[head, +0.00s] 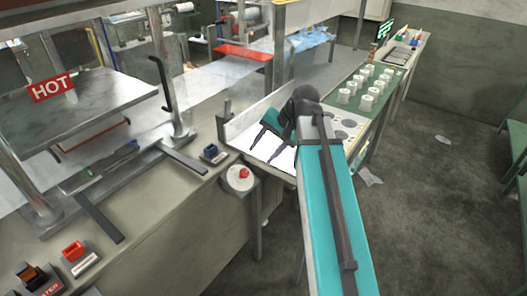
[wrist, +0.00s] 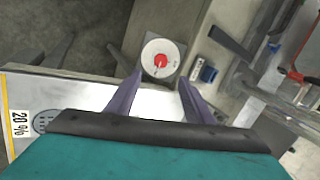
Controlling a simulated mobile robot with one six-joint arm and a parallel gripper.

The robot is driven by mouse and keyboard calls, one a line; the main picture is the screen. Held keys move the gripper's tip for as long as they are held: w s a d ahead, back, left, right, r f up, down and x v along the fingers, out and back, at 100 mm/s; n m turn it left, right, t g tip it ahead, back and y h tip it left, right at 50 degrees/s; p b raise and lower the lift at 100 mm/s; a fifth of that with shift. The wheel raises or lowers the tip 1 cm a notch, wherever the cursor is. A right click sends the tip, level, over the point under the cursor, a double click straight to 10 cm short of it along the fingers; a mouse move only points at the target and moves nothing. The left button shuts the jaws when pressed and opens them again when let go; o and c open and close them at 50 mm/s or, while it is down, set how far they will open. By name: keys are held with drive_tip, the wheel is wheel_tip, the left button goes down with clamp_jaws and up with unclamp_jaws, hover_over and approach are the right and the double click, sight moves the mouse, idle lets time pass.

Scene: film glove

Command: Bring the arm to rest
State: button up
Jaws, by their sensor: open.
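My gripper (head: 262,150) is at the end of my teal and grey arm, over a white tray-like surface (head: 268,124) beside the machine bench. In the wrist view my gripper (wrist: 158,82) shows two dark fingers spread apart with nothing between them. Beyond the fingertips is a round white pad with a red button (wrist: 161,61). The red button also shows in the head view (head: 243,172), on a post at the bench's edge, below and left of the gripper. The gripper appears apart from it.
A press with a HOT sign (head: 52,87) stands at the left. A blue switch (head: 211,153) sits on the bench edge. A green table (head: 376,108) with several white cups runs toward the back.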

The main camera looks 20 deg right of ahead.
drive_tip(key=s+a+f+g, duration=0.2)
drive_tip(key=s+a+f, duration=0.15)
drive_tip(key=f, duration=0.65)
drive_tip(key=s+a+f+n+g, duration=0.1)
drive_tip(key=s+a+f+g, duration=0.3)
drive_tip(key=f, duration=0.6)
drive_tip(key=s+a+f, duration=0.2)
drive_tip(key=s+f, duration=0.3)
drive_tip(key=f, duration=0.5)
drive_tip(key=s+d+f+n+g+h, duration=0.1)
drive_tip(key=s+f+n+h, duration=0.1)
drive_tip(key=s+f, duration=0.8)
drive_tip(key=s+d+f+n+g+h, duration=0.1)
drive_tip(key=s+f+n, duration=0.4)
drive_tip(key=s+f, duration=0.6)
drive_tip(key=shift+s+d+f+g+h, duration=0.2)
drive_tip(key=shift+s+d+g+h, duration=0.4)
drive_tip(key=shift+s, duration=1.1)
drive_tip(key=shift+a, duration=0.2)
